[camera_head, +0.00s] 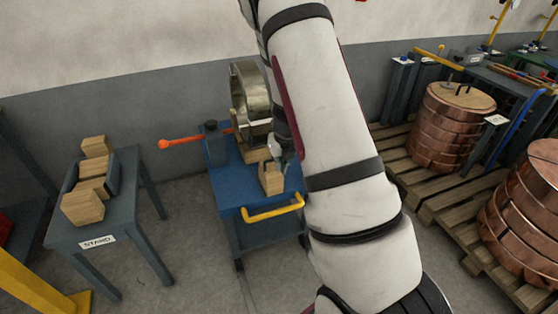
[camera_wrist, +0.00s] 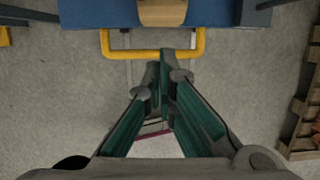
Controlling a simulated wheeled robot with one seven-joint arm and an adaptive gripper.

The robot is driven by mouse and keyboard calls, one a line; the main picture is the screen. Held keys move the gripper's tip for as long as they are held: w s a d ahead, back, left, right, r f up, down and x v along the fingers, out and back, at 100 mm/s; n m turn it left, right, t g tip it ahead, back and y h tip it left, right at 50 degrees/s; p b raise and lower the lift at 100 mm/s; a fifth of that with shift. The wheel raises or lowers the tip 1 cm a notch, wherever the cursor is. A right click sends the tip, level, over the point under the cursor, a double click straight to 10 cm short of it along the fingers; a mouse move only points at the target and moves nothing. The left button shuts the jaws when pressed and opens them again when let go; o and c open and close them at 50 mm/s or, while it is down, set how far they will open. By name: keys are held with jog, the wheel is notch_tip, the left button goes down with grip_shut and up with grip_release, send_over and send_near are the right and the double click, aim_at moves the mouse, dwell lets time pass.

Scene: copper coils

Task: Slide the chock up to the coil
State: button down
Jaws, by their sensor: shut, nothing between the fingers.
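The coil (camera_head: 249,105), a pale metal ring, stands upright on the blue cart (camera_head: 226,184) in the head view. The wooden chock (camera_head: 271,181), with a dark handle on top, sits on the cart nearer its front edge, apart from the coil. In the wrist view, part of the chock (camera_wrist: 162,13) shows at the top edge. My gripper (camera_wrist: 167,62) is shut and empty; in that picture its green fingers point toward the chock, with the cart's yellow handle between. In the head view my arm hides part of the cart and coil, and the fingertips are unclear.
The cart's yellow handle (camera_head: 273,208) juts from its front. An orange-ended bar (camera_head: 183,141) sticks out left of the coil. A stand (camera_head: 121,204) with wooden blocks is at left. Copper coils (camera_head: 452,130) sit on pallets at right. Floor is clear between stand and cart.

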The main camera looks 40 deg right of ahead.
aim_at(279, 174)
jog(key=w+d+f, duration=0.1)
jog(key=w+f, duration=0.2)
jog(key=w, duration=0.2)
jog(key=shift+d+f+b, duration=0.3)
jog(key=shift+f+b, duration=0.1)
